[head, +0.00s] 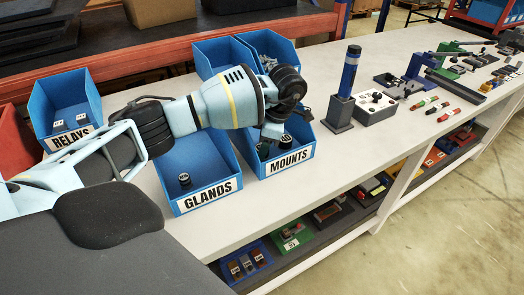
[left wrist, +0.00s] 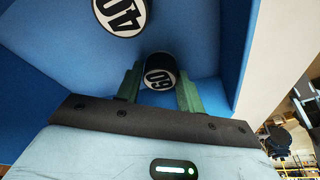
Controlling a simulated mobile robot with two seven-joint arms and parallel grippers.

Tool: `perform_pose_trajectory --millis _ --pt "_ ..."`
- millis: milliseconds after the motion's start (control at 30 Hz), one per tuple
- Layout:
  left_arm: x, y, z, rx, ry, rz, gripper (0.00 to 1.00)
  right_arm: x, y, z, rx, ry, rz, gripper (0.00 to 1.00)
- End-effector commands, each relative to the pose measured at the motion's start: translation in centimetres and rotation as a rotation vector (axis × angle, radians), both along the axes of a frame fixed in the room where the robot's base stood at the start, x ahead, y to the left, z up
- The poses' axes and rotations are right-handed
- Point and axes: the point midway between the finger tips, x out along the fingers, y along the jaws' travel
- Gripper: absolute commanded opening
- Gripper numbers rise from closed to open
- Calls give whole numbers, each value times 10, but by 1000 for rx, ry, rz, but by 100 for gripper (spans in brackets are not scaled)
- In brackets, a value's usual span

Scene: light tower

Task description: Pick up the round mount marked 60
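The round mount marked 60 (left wrist: 159,73), black with a white face, sits between the two green fingers of my left gripper (left wrist: 159,88) in the left wrist view. The fingers appear to touch it on both sides, and the gripper looks shut on it. Another round mount, marked 40 (left wrist: 122,14), lies apart from the fingers at the top. In the head view my left gripper (head: 273,131) reaches down into the blue bin labelled MOUNTS (head: 289,162). It partly hides the bin's contents. I cannot tell whether the mount 60 still touches the bin floor. My right gripper is not in view.
The blue GLANDS bin (head: 209,193) adjoins on the left, with a dark part inside. The RELAYS bin (head: 69,139) stands farther left. Bare table lies between.

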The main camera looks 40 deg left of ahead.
Motion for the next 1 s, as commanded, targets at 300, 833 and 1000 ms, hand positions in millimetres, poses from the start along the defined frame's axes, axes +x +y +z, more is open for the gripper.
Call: perform_pose_trajectory --millis 300,833,1000 --pt "0 0 0 0 0 0 12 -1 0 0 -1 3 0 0" --pt "1 0 44 0 -5 1 12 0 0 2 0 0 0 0" --pt "1 1 89 2 -10 2 12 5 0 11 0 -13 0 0"
